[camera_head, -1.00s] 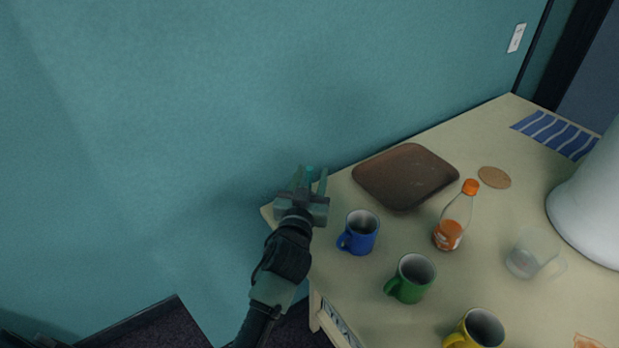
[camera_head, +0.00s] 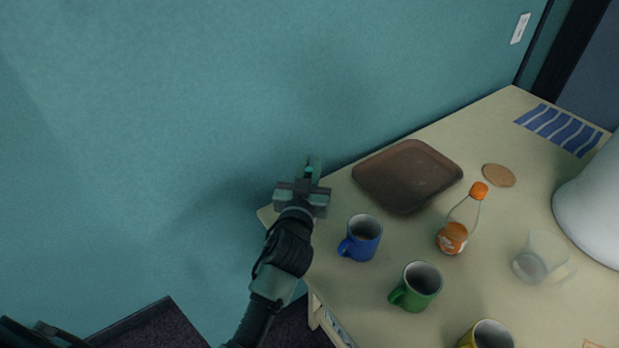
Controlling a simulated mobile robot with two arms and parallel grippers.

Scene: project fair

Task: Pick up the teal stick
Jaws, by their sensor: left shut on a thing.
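The teal stick (camera_head: 309,170) shows only as a small bright teal end between the fingers of my left gripper (camera_head: 312,168). The rest of it is hidden by the fingers. My left gripper is shut on it at the far left corner of the table (camera_head: 383,291), near the teal wall. I cannot tell whether the stick touches the tabletop. My right gripper is not in view.
A brown tray (camera_head: 408,176) lies right of my left gripper. A blue mug (camera_head: 361,238), a green mug (camera_head: 417,287) and a yellow mug (camera_head: 487,336) stand nearer. An orange-capped bottle (camera_head: 460,222), clear cup (camera_head: 538,258) and cork coaster (camera_head: 499,175) are further right.

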